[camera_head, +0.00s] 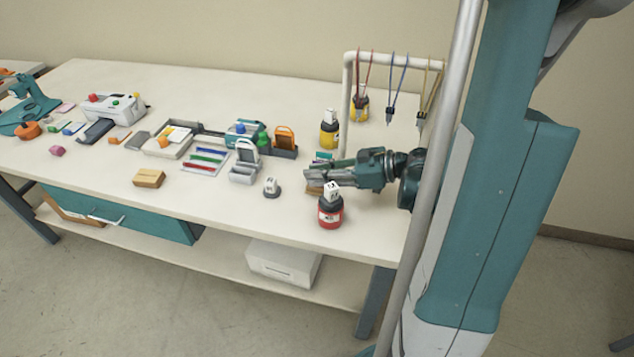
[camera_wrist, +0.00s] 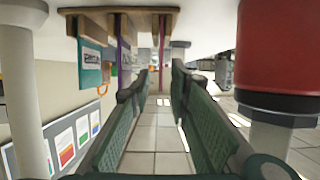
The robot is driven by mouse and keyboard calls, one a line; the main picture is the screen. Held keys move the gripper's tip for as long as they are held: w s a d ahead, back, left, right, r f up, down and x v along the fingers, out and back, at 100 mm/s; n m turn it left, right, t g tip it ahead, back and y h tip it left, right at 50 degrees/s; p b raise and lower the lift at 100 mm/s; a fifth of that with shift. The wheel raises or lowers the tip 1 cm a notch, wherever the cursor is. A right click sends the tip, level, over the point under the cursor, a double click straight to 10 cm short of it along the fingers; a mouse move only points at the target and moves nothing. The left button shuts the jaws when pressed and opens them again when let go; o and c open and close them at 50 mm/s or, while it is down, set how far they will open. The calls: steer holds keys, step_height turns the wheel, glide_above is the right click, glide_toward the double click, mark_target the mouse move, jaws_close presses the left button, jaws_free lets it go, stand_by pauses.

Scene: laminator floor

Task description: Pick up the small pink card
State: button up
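A small flat pink card (camera_head: 66,107) lies at the far left of the table in the camera_head view, between the teal machine and the white machine. It is small there, and I cannot make it out in the camera_wrist view. My gripper (camera_head: 308,180) is at the right end of the table, low over the top and far from that card, pointing left.
A red bottle (camera_head: 331,211) stands close to my gripper, and it shows upside down in the camera_wrist view (camera_wrist: 282,50). A wooden holder (camera_wrist: 118,12) with upright cards is close too. A yellow bottle (camera_head: 329,134) and a hanging rack (camera_head: 347,100) stand behind. The table's front middle is fairly clear.

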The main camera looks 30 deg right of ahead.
stand_by(0.5)
jaws_close()
steer(key=shift+r, duration=0.1)
step_height(320, 180, up, 18)
steer(key=p, duration=0.5)
stand_by(0.6)
stand_by(0.5)
